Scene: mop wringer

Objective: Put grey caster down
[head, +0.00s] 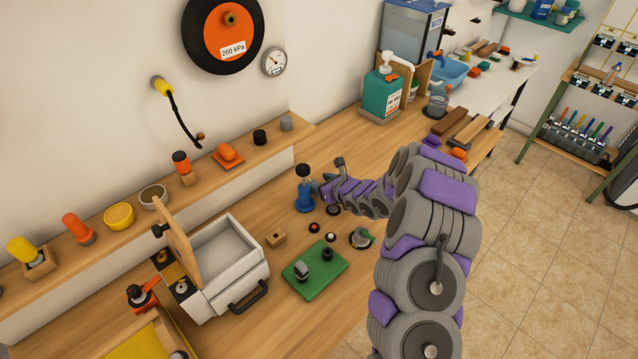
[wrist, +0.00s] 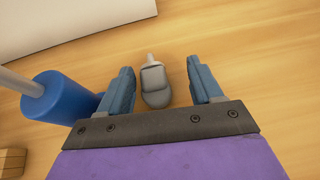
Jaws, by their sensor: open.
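In the wrist view the grey caster (wrist: 155,86), with a rounded body and a short pale stem, shows between the two blue fingers of my gripper (wrist: 156,84). The fingers are apart, with a gap on each side of the caster. Wood surface lies behind it; whether it touches the wood is hard to tell. In the head view my gripper (head: 318,189) is low over the wooden bench (head: 365,140), just right of a blue cylinder (head: 304,197). I cannot make out the caster there with certainty.
The blue cylinder (wrist: 58,98) stands close left of my fingers in the wrist view. In the head view a green mat (head: 315,284) with small parts, a white open box (head: 222,262) and a small wooden block (head: 276,239) are nearer. A shelf (head: 185,200) runs along the wall.

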